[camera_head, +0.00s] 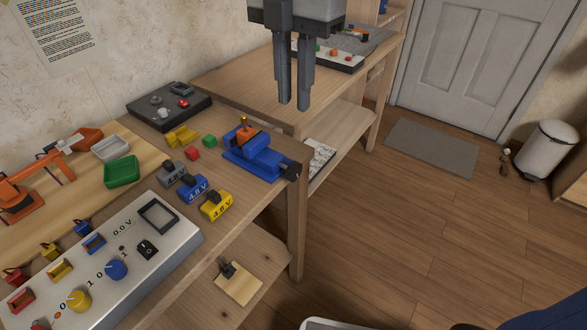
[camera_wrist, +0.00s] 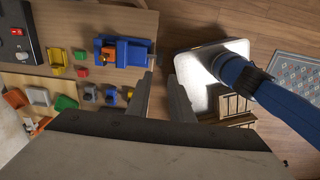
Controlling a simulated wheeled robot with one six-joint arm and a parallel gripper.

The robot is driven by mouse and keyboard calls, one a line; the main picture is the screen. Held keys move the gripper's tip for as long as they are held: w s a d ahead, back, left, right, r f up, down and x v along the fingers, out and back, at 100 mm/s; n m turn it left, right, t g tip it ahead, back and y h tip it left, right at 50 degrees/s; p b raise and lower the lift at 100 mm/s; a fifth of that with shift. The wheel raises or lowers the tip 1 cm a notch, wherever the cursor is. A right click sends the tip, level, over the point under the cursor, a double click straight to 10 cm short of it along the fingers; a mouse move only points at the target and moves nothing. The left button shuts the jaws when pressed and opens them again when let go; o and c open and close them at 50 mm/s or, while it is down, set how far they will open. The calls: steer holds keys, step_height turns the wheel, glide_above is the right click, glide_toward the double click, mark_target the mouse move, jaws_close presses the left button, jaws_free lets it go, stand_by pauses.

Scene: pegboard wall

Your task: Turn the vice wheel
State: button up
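The blue vice (camera_head: 252,160) stands on the wooden workbench near its right edge, with an orange block and a brass-coloured piece at its top. Its small dark wheel (camera_head: 291,169) is at the right end, at the bench edge. In the wrist view the vice (camera_wrist: 130,52) lies up and left of my fingers; I cannot make out the wheel clearly there. My gripper (camera_head: 295,104) hangs in the air with its fingers pointing down. The fingers are apart with nothing between them, and the gap also shows in the wrist view (camera_wrist: 161,78). The gripper is not touching the vice.
A control panel (camera_head: 185,240) fills the near left. A second bench (camera_head: 240,87) adjoins behind. The floor (camera_head: 400,220) to the right is open.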

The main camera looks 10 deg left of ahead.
mark_target(293, 164)
step_height(293, 164, down, 17)
steer(key=shift+a+f, duration=0.1)
steer(key=shift+f, duration=0.1)
stand_by(0.5)
jaws_close()
